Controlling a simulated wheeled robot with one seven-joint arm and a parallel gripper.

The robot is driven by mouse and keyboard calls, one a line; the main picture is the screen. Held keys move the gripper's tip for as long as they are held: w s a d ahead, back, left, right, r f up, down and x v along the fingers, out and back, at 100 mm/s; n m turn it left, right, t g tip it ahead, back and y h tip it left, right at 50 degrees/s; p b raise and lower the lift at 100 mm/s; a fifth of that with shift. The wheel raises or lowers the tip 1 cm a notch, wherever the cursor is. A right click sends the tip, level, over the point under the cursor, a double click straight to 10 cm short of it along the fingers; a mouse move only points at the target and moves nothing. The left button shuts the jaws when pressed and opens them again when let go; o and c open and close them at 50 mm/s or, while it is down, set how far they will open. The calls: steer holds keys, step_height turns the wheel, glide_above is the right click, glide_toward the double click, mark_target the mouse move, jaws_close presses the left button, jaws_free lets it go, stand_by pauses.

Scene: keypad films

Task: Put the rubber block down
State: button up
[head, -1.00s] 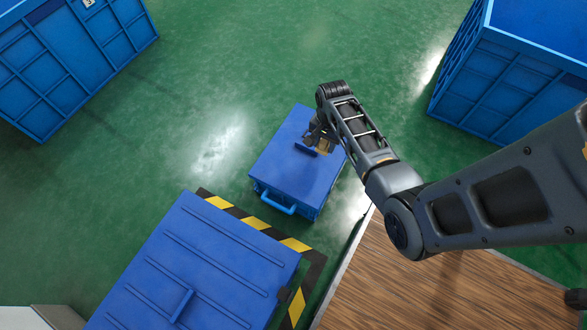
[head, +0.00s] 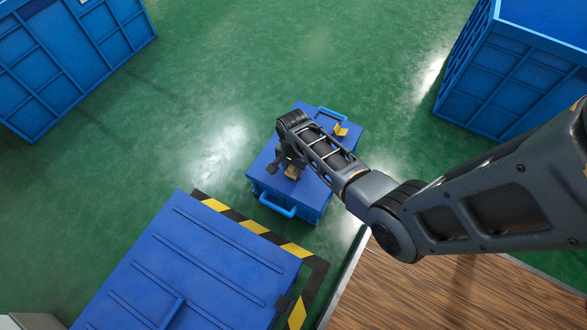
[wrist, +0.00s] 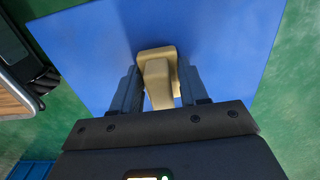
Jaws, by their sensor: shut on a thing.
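A tan rubber block (wrist: 157,56) sits between the two fingers of my gripper (wrist: 157,80) in the wrist view. My gripper is shut on it. In the head view the block (head: 291,172) shows small beside my gripper (head: 287,167), partly hidden by the wrist. Both are over the flat blue lid of a small box (head: 318,197), which fills most of the wrist view behind them (wrist: 85,50). I cannot tell whether the block touches the lid.
A yellow piece (head: 341,129) and a blue handle (head: 332,113) are at the box's far end; another handle (head: 277,205) is at the near end. A larger ribbed blue lid (head: 200,255) stands front left, edged by striped floor tape (head: 254,225). Green floor (head: 200,90) is clear behind.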

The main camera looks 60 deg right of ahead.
steer(key=shift+f, duration=0.15)
steer(key=o, duration=1.1)
